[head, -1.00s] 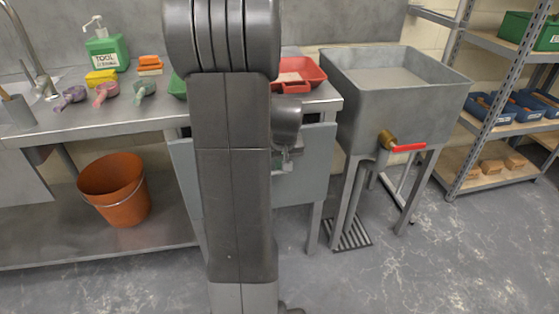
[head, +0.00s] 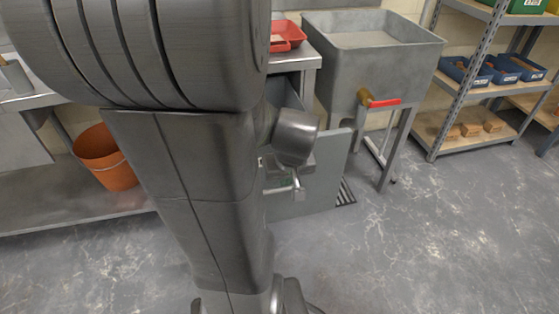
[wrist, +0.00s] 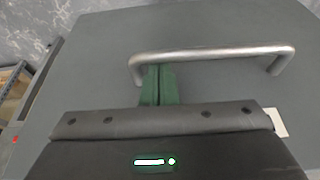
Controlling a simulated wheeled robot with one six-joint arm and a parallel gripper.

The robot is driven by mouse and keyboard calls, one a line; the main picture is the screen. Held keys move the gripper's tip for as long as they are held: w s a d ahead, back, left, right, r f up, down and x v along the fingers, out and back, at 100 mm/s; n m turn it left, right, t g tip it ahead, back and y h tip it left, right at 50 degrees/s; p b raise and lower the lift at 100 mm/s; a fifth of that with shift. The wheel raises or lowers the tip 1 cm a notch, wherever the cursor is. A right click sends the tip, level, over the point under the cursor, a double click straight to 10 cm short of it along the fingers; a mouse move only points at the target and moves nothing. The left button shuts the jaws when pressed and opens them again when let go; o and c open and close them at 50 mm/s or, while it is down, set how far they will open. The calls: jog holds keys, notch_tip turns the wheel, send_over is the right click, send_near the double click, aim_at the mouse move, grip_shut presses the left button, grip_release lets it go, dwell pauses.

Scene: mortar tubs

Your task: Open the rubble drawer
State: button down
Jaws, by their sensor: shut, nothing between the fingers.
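The rubble drawer has a flat grey front (head: 325,180) that stands out from the bench, with a gap behind its top edge where the inside partly shows. In the wrist view the grey front (wrist: 215,85) fills most of the picture. A silver bar handle (wrist: 215,54) runs across it. My gripper (wrist: 158,68) has its green fingers shut together, with nothing between them. Their tips meet the bar near its left end; I cannot tell whether they are hooked behind it. In the head view my arm hides the drawer's left part and most of the handle.
A grey tub on legs (head: 370,50) with a red-handled valve (head: 385,103) stands right of the drawer. An orange bucket (head: 105,157) sits on the lower shelf at left. Shelving with blue bins (head: 466,72) stands at right. The floor in front is clear.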

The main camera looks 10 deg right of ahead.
jog(key=shift+s, duration=1.95)
